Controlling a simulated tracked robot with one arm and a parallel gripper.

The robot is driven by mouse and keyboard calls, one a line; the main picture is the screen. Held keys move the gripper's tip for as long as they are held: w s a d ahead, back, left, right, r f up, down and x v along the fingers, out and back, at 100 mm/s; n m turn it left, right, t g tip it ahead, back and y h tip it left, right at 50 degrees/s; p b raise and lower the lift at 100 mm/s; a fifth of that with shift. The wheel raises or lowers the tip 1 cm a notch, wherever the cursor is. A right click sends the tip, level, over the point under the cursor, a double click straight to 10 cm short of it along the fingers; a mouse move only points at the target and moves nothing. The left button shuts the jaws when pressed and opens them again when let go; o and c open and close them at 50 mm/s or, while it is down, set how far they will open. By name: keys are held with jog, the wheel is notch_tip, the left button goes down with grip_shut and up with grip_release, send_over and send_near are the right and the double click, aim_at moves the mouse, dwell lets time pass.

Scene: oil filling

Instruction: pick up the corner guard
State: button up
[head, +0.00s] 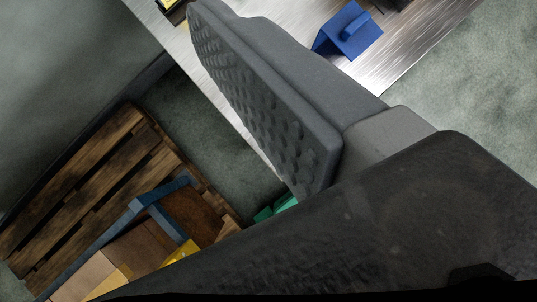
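A blue angled piece with a raised bar, which looks like the corner guard (349,31), lies on a shiny metal tabletop (405,55) at the top of the head view. My gripper (190,150) shows large in front. One grey finger has its studded pad bare, with nothing against it. A dark part of my gripper fills the lower right. The gripper looks open and empty. The blue piece is apart from it, beyond the grey finger's back side. The finger hides part of the tabletop.
A wooden pallet (75,190) is at the lower left, with a blue-framed box (160,205), cardboard boxes (85,275) and a yellow item (180,252). Green items (275,208) show beside my finger. Dark and yellow objects sit at the tabletop's far edge.

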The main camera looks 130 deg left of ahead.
jog(key=w+d+f+m+g, duration=0.1)
jog(key=d+f+m+g, duration=0.2)
jog(key=f, duration=0.5)
jog(key=w+d+f+m+g+p, duration=0.1)
jog(key=d+f+m+g, duration=0.3)
jog(key=f, duration=0.4)
jog(key=w+d+f+m+g, duration=0.1)
jog(key=d+f+m+g, duration=0.2)
jog(key=f, duration=0.6)
jog(key=shift+d+m+p, duration=0.35)
jog(key=shift+d+m, duration=0.5)
jog(key=shift+m, duration=0.25)
notch_tip(320, 180, down, 8)
jog(key=shift+s+f+b, duration=0.1)
jog(key=shift+b, duration=0.35)
jog(key=shift+d+f+b, duration=0.15)
jog(key=shift+f+b, duration=0.25)
jog(key=shift+f, duration=2.5)
jog(key=shift+c, duration=0.4)
jog(key=c, duration=1)
